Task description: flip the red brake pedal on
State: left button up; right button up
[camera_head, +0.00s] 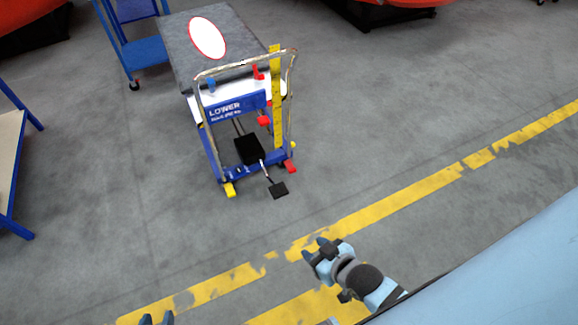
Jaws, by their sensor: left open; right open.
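The small red brake pedal (291,167) is low on the blue lift cart (212,155), at the right end of its base near the floor. Its exact tilt is too small to make out. My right gripper (318,250) is open and empty, above the floor in front of the cart, well apart from the pedal. My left gripper (158,319) shows only its fingertips at the bottom edge; it is open, with nothing seen between them, and farther from the cart.
A black foot pedal (278,189) sticks out from the cart beside the red pedal. The cart has a metal handle (293,75) and a grey top (180,45). Blue-framed tables stand at left (10,150) and behind (140,50). The floor between cart and grippers is clear.

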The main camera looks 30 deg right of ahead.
aim_at(288, 164)
jog(key=i+l+u, duration=0.2)
jog(key=l, duration=0.25)
jog(key=i+l+u, duration=0.15)
jog(key=l, duration=0.35)
jog(key=i+l+u, duration=0.2)
jog(key=l, duration=0.25)
jog(key=l+u, duration=0.15)
jog(key=l, duration=0.4)
jog(key=i+l+u, duration=0.2)
jog(key=l, duration=0.5)
jog(key=i, duration=0.45)
jog(key=j+u, duration=0.05)
